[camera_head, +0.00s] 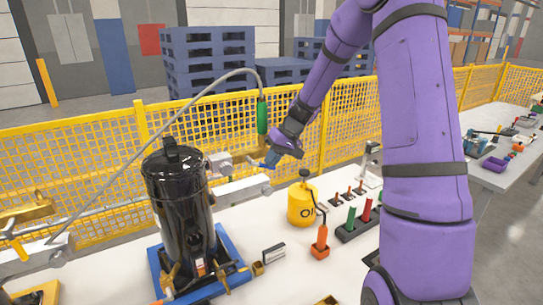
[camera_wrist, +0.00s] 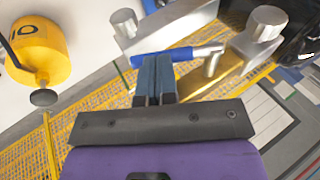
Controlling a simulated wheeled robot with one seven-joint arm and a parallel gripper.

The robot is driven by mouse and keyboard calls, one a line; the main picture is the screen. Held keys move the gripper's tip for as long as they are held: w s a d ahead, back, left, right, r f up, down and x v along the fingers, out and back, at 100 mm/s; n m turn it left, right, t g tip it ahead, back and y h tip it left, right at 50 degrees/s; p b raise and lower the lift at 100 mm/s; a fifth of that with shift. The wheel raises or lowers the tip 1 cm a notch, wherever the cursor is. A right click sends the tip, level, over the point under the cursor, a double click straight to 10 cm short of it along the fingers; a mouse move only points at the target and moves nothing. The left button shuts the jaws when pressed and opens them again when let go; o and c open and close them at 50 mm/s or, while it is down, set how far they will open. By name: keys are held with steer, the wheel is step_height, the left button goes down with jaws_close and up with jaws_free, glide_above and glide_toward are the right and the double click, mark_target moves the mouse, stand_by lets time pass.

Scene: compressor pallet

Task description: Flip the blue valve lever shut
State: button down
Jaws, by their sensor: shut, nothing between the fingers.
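The blue valve lever (camera_wrist: 178,54) shows in the wrist view as a blue bar lying across the picture. Its right end meets a silver stem on the brass and metal valve (camera_wrist: 222,75). My gripper (camera_wrist: 154,68) is shut and empty. Its fingertips overlap the lever's left part in this view; I cannot tell whether they touch it. In the head view my gripper (camera_head: 271,160) is beside the silver valve fittings (camera_head: 222,163), right of the black tank (camera_head: 180,205). Only a small blue bit of the lever (camera_head: 257,165) shows there, the rest hidden by my gripper.
A yellow canister (camera_head: 302,204) stands on the white table right of the tank. It also shows in the wrist view (camera_wrist: 38,50). A green-handled hose (camera_head: 262,116) hangs just left of my gripper. Yellow mesh fencing (camera_head: 100,150) runs behind the table.

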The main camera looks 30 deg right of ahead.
step_height(320, 180, down, 2)
steer(key=y, duration=0.3)
steer(key=shift+a+f+m+y, duration=0.1)
steer(key=shift+m+y, duration=0.2)
steer(key=y, duration=0.1)
steer(key=f+y, duration=0.1)
steer(key=shift+a+f+y, duration=0.2)
steer(key=shift+a+y, duration=0.1)
steer(key=shift+a+f+m+t+y, duration=0.2)
steer(key=shift+a+f+y, duration=0.2)
steer(key=shift+y, duration=0.6)
steer(key=shift+a+f+m+t+y, duration=0.2)
steer(key=shift+a+f+y, duration=0.2)
steer(key=shift+y, duration=0.6)
steer(key=shift+a+f+m+t+y, duration=0.25)
steer(key=shift+a+y, duration=0.25)
steer(key=shift+y, duration=0.5)
steer(key=v, duration=1.4)
steer(key=shift+r, duration=0.2)
